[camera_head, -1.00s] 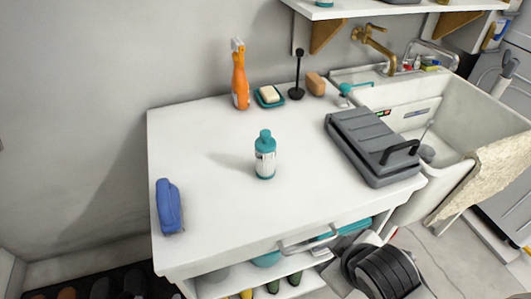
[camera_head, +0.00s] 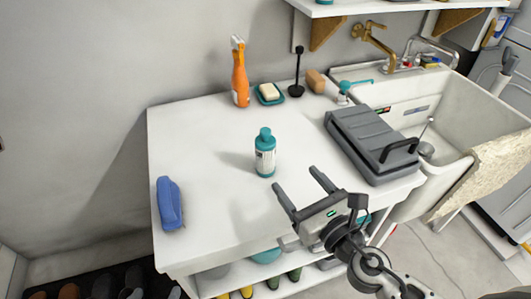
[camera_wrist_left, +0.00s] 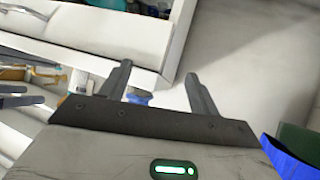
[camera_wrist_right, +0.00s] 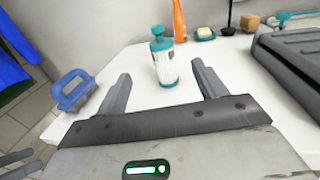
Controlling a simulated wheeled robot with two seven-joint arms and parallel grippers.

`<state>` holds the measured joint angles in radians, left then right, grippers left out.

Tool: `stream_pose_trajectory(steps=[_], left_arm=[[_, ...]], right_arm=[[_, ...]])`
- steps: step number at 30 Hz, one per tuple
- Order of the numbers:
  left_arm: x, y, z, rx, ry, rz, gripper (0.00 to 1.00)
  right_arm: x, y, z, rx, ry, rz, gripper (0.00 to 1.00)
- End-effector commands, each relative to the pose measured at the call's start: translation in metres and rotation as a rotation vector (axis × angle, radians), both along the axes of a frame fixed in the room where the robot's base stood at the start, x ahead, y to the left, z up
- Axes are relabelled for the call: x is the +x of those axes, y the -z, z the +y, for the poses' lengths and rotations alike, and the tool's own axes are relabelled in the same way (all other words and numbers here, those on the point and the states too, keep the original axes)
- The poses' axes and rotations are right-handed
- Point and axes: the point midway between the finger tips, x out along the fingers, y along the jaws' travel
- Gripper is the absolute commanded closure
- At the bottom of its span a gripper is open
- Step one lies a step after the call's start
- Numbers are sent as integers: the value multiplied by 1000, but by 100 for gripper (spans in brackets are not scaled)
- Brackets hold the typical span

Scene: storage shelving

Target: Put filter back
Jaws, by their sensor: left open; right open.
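A grey ribbed box (camera_head: 365,140) with a black handle lies on the white table's right side, beside the sink. It is the likeliest filter, but I cannot tell for sure. It also shows at the right of the right wrist view (camera_wrist_right: 295,60). My right gripper (camera_head: 296,178) is open and empty over the table's front part, left of the box and in front of the teal-capped bottle (camera_head: 265,155). The right wrist view shows its fingers (camera_wrist_right: 161,72) apart. My left gripper (camera_wrist_left: 157,71) is open and empty in the left wrist view; it is out of the head view.
A blue brush (camera_head: 169,204) lies at the table's left edge. An orange spray bottle (camera_head: 240,78), a soap dish (camera_head: 269,97) and a sponge (camera_head: 315,81) stand at the back. The sink (camera_head: 470,110) is at the right. The table's left middle is clear.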

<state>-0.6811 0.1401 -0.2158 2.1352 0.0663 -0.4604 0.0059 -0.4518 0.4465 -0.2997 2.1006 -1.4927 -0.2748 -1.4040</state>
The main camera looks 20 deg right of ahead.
Motion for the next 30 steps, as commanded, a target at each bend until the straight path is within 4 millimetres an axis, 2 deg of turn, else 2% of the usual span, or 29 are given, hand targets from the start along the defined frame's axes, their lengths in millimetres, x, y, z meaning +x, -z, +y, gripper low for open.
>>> stream_pose_trajectory(steps=[1,4,12,20,27,30], left_arm=[[0,-7,0,5,1,1,38],[-2,-11,2,17,2,6,38],[-6,-4,5,49,10,29,38],[-4,-5,5,53,12,27,38],[-3,-7,5,55,14,24,38],[-3,-7,5,55,14,23,38]], right_arm=[[11,-6,2,-1,-1,-5,30],[33,-6,6,2,3,-5,30],[83,-3,15,5,4,-2,30],[101,-2,19,6,3,-1,30],[136,-2,26,9,3,-2,30],[144,-1,27,7,3,-2,30]])
